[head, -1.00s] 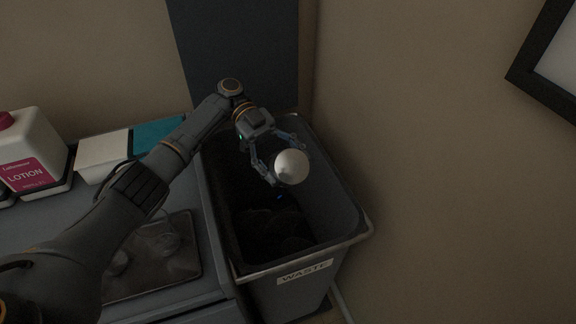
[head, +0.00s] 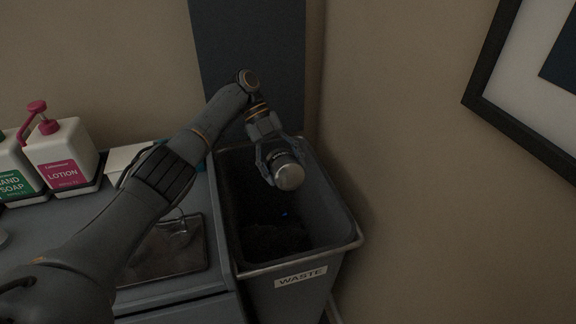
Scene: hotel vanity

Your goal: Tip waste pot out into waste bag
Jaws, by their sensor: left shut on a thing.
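My left gripper (head: 274,164) is shut on the waste pot (head: 290,177), a small rounded pot with a pale grey end and a darker band. The pot is tilted, with its pale end towards the camera; its mouth is hidden. It hangs over the open waste bag (head: 340,214), a dark lined bin with a pale rim and a WASTE label (head: 301,277) on its front. Dark matter and a small blue speck lie deep inside the bin, too dim to make out. My right gripper is not in view.
Left of the bin is a grey counter (head: 205,284) with a dark tray (head: 190,262) holding glassware. Lotion (head: 62,160) and hand soap (head: 17,172) bottles and a white box (head: 122,157) stand behind. A wall closes off the right, with a framed picture (head: 487,85).

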